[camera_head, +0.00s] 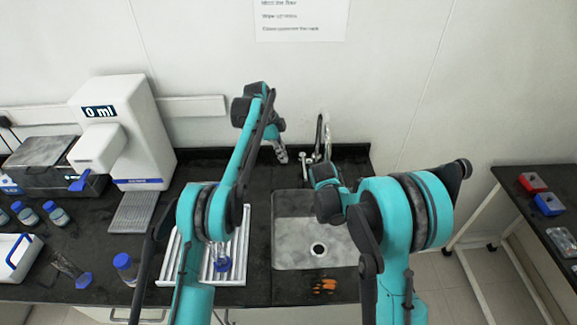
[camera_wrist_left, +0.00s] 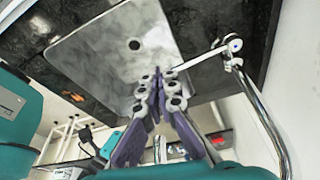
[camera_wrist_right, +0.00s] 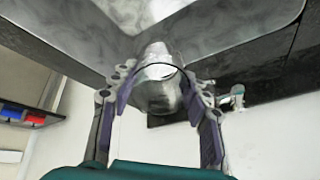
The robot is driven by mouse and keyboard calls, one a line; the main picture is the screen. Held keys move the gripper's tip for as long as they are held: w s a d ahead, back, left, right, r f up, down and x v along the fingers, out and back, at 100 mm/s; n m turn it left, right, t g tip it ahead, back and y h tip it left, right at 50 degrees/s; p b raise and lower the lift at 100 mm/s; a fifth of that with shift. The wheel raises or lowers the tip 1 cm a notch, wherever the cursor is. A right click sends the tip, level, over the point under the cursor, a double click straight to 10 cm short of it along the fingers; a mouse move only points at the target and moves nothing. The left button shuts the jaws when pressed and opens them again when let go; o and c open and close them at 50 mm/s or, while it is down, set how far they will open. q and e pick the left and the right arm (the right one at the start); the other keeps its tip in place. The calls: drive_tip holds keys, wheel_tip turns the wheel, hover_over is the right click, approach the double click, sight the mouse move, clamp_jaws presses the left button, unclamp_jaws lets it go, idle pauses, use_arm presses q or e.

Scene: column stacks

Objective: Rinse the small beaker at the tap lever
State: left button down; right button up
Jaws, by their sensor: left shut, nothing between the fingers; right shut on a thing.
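The small beaker (camera_wrist_right: 157,88) is clear glass. My right gripper (camera_wrist_right: 157,80) is shut around it, and in the right wrist view it is over the sink. In the head view my right arm hides the beaker. My left gripper (camera_head: 282,158) is shut and empty, left of the tap (camera_head: 322,135). In the left wrist view my left gripper's fingertips (camera_wrist_left: 165,78) are close together beside the end of the pale tap lever (camera_wrist_left: 200,59). I cannot tell whether they touch it. The tap post (camera_wrist_left: 265,115) rises at the right.
The grey sink (camera_head: 300,255) with its drain lies below. A white drying rack (camera_head: 190,272) with glassware stands left of it. A white dispenser (camera_head: 125,130) and several bottles occupy the left counter. A side table with red (camera_head: 532,182) and blue (camera_head: 549,204) boxes is at right.

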use_arm(q)
drive_tip(key=shift+v, duration=1.2)
drive_tip(key=shift+a, duration=0.1)
drive_tip(key=shift+f+b, duration=0.7)
drive_tip(key=shift+f, duration=0.05)
use_arm(e)
drive_tip(key=s+a, duration=0.3)
drive_tip(key=s, duration=0.4)
drive_tip(key=shift+a, duration=0.3)
drive_tip(key=shift+s, duration=0.1)
